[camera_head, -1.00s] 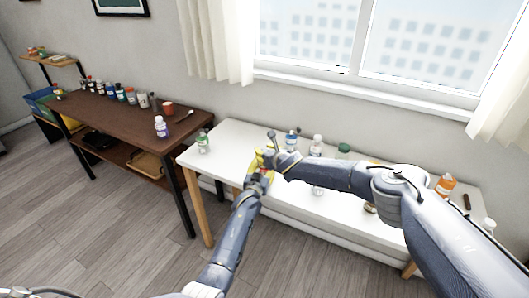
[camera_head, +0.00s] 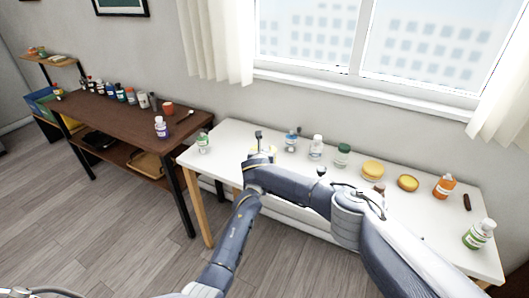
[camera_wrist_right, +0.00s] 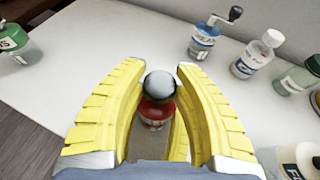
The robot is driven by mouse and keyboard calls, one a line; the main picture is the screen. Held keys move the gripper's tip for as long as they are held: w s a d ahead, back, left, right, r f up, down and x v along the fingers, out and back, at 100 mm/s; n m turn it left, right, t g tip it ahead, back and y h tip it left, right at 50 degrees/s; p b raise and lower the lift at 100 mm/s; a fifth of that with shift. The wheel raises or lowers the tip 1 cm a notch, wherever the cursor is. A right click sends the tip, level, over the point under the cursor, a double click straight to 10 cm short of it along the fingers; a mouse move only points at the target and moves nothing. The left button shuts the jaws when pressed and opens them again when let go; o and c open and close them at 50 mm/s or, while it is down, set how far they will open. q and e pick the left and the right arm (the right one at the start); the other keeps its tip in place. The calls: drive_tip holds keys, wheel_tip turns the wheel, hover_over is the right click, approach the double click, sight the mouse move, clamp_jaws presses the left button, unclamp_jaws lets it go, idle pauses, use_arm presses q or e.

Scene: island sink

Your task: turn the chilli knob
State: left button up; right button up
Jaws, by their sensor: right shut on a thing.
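In the right wrist view, a shiny grey ball-shaped knob (camera_wrist_right: 160,85) sits above a small red body (camera_wrist_right: 155,112), which I take for the chilli container; I cannot read a label. The yellow fingers of my right gripper (camera_wrist_right: 162,72) are closed in around the knob, one on each side. In the head view, my right gripper (camera_head: 262,150) is over the left part of the white table, mostly hidden by its own wrist.
The white table (camera_head: 232,133) also holds a green-capped jar (camera_head: 203,143), a bottle with a crank (camera_head: 292,140), a white-capped bottle (camera_head: 316,148), an orange bottle (camera_head: 444,186) and several other items. A brown table (camera_head: 100,112) with bottles stands left.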

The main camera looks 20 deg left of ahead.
drive_tip(key=shift+m+h, duration=0.5)
drive_tip(key=shift+h, duration=0.1)
drive_tip(key=o, duration=1.2)
drive_tip(key=shift+s+d, duration=0.1)
drive_tip(key=shift+v, duration=5.95)
